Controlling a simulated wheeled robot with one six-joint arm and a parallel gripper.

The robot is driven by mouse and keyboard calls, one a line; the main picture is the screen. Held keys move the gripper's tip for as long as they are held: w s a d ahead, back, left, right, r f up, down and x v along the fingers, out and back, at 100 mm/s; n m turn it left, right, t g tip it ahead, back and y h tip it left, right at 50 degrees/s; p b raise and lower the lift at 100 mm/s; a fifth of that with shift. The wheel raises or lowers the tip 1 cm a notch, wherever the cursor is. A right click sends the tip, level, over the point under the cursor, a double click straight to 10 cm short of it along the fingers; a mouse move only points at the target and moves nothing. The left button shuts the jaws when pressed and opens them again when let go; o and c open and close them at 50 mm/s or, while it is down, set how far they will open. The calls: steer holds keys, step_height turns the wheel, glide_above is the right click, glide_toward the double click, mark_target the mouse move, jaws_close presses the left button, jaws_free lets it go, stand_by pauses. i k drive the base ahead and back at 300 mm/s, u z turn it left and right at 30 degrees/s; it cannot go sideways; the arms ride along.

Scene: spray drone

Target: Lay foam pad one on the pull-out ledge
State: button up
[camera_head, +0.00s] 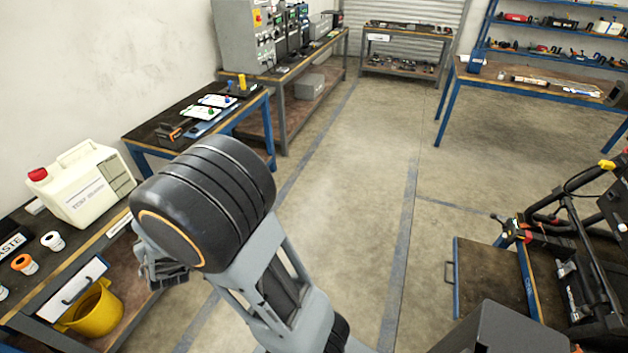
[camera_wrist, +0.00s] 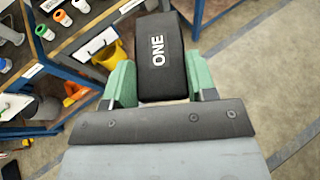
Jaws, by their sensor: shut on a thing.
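Foam pad one, a black block with "ONE" in white (camera_wrist: 158,55), is in the wrist view between the green fingers of my gripper (camera_wrist: 162,82). My gripper is shut on it and holds it up off the benches. In the head view my own wrist covers the gripper and pad. A dark board with a handle (camera_head: 490,275) is at lower right. I cannot tell which of these is the pull-out ledge.
The left bench carries a cream jug with a red cap (camera_head: 88,188) and small white-bodied containers (camera_head: 53,241). A yellow bucket (camera_head: 95,310) stands below. A black-framed machine (camera_head: 575,240) is at right. The middle floor (camera_head: 345,190) is clear.

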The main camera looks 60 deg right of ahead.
mark_target(492, 281)
steer(key=z, duration=0.45)
steer(key=k, duration=0.65)
steer(key=z, duration=2.15)
steer(key=i, duration=1.65)
